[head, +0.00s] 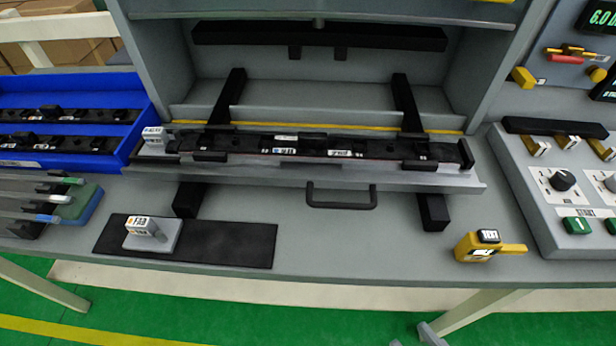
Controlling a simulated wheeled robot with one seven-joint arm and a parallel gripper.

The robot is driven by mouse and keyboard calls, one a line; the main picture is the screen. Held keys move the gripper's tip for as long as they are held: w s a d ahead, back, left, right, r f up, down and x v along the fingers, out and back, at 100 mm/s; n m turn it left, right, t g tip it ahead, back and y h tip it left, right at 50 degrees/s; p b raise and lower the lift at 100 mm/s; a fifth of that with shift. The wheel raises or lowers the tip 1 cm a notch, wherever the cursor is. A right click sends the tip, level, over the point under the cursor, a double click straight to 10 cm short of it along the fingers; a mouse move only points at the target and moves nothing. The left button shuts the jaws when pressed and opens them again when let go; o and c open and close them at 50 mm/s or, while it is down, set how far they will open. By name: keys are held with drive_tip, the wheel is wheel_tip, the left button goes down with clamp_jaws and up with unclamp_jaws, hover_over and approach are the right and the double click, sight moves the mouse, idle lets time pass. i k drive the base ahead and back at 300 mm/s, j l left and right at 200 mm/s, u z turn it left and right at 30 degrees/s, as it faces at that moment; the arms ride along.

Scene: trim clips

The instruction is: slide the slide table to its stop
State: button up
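The slide table (262,173) is a long silver-grey plate with a black U-shaped handle (341,196) at its front. It lies across two black rails, the left rail (187,199) and the right rail (433,211). Both rails show in front of the plate and behind it, running back into the grey station. A long black trim part (300,145) with small white labels lies in holders on the slide table. The slide table sits in front of the yellow stripe (440,132) at the station's opening. I cannot make out a stop. My gripper is not in view.
A blue bin (133,133) of black trims stands at the left. A black mat (235,242) bears a grey labelled block (146,234). A yellow device (487,247) lies at front right, beside the control box (545,225). The bench before the handle is clear.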

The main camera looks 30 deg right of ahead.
sight(424, 176)
drive_tip(key=k+l+u, duration=0.15)
drive_tip(key=u, duration=0.2)
drive_tip(key=k+l+u, duration=0.2)
drive_tip(key=u, duration=0.2)
